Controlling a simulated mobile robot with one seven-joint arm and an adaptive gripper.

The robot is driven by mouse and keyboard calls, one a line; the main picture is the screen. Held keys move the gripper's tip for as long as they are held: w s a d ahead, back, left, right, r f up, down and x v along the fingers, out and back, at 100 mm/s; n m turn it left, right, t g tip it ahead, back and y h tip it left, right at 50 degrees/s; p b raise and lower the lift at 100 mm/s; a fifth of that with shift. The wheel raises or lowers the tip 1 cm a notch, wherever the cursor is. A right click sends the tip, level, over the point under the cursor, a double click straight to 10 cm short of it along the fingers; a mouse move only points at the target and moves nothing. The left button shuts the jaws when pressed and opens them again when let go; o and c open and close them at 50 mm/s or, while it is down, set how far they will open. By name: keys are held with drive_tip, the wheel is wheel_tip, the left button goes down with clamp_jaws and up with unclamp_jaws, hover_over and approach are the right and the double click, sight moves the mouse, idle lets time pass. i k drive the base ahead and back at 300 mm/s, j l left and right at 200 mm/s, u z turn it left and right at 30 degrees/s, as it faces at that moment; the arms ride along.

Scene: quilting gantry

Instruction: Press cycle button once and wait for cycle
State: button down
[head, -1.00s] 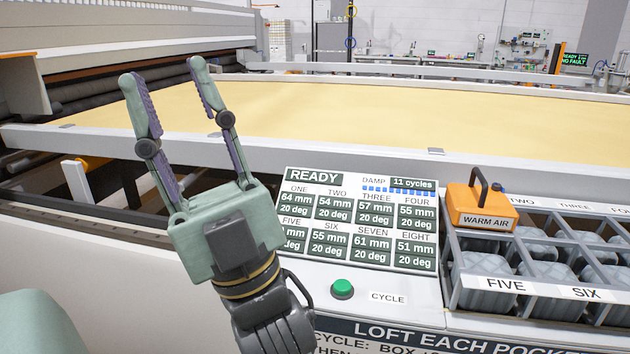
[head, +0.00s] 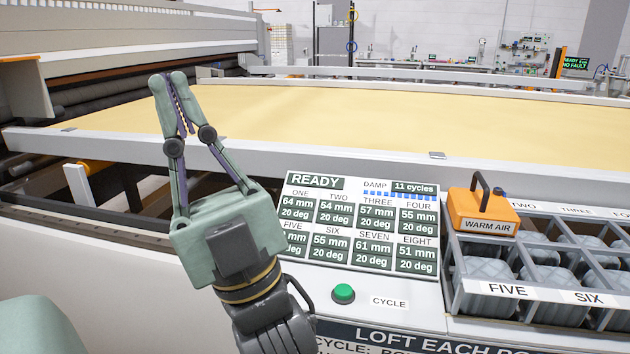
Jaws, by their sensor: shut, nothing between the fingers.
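The green round cycle button (head: 344,293) sits on the console's sloping front, left of a white CYCLE label (head: 389,302). The display panel (head: 360,222) above it reads READY, DAMP 11 cycles, with numbered mm and 20 deg readings; part of its left edge is hidden by my gripper. My gripper (head: 168,78) is shut and empty, fingers pointing up and away, to the upper left of the button and apart from it.
An orange WARM AIR box (head: 482,211) with a black handle stands right of the panel. A divided rack (head: 455,290) holds grey-blue padded pieces. The yellow quilting bed (head: 380,122) lies behind a white rail (head: 320,165). The space above the button is clear.

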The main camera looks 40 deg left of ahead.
sight(343, 291)
drive_tip(key=i+l+u, duration=0.2)
drive_tip(key=u, duration=0.15)
drive_tip(key=i+l+u, duration=0.1)
drive_tip(key=l+u, duration=0.25)
drive_tip(key=i+l+u, duration=0.15)
drive_tip(key=u, duration=0.2)
drive_tip(key=l, duration=0.1)
